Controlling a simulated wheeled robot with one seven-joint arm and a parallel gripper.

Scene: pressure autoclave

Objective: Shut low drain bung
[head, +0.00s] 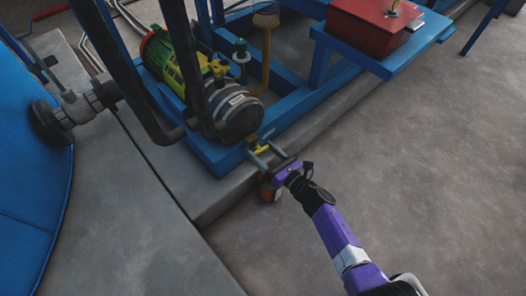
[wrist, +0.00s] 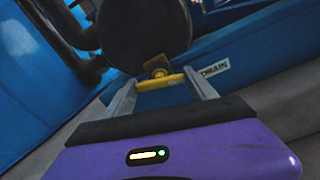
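The low drain bung's yellow handle (wrist: 160,82) is a short bar with a round brass-coloured centre, set below the dark round pump end. A white label reading DRAIN (wrist: 214,68) is on the blue frame beside it. The handle also shows in the head view (head: 262,147), at the lower front of the pump. My gripper (wrist: 162,84) has its two grey fingers apart, one at each end of the bar. The bar spans most of the space between them; I cannot tell whether both fingers press on it. My gripper also shows in the head view (head: 264,150).
The pump (head: 238,115) with its green and yellow motor (head: 160,58) sits on a blue frame (head: 290,106) above a concrete plinth (head: 222,192). An orange-red object (head: 270,190) lies under my gripper. A blue tank (head: 30,180) stands left. The floor at right is clear.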

